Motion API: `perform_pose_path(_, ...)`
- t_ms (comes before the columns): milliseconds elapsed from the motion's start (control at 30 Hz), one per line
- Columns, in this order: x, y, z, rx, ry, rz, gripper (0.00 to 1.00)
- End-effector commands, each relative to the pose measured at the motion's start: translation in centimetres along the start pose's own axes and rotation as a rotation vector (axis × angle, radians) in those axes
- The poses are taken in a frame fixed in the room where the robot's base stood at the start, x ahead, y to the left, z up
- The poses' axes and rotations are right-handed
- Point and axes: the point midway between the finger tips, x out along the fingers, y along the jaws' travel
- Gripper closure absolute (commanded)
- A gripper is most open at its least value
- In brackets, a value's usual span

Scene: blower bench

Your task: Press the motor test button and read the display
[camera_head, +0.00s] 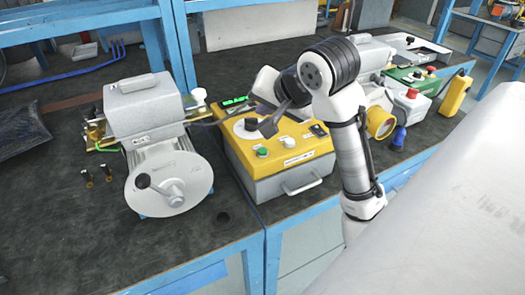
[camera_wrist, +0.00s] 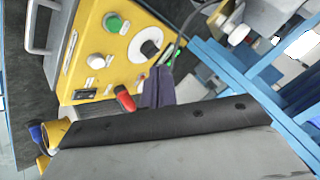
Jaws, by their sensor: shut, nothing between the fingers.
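A yellow-topped control box (camera_head: 236,150) stands on the bench, with a grey lower body. Its lit green display (camera_head: 236,100) is at the far left of the panel; the digits are too small to read. A green button (camera_head: 262,152) and a white button (camera_head: 289,142) are near the front, with labels I cannot read. My gripper (camera_head: 267,128) is shut and empty, over the panel beside a large white dial with a dark centre (camera_head: 246,125). In the wrist view the fingers (camera_wrist: 159,72) point at the panel near the dial (camera_wrist: 149,47) and a red switch (camera_wrist: 125,98); contact cannot be told.
A grey machine with a round crank plate (camera_head: 170,185) stands left of the box. A yellow round part (camera_head: 380,122), a blue part (camera_head: 399,137) and a green-topped box (camera_head: 410,77) are on the right. Blue frame posts rise behind.

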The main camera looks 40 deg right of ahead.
Motion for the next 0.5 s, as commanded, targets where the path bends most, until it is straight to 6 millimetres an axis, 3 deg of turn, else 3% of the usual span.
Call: perform_pose_path(500,4.9,3.5,3.6,0.0,-0.001,-0.002,1.0)
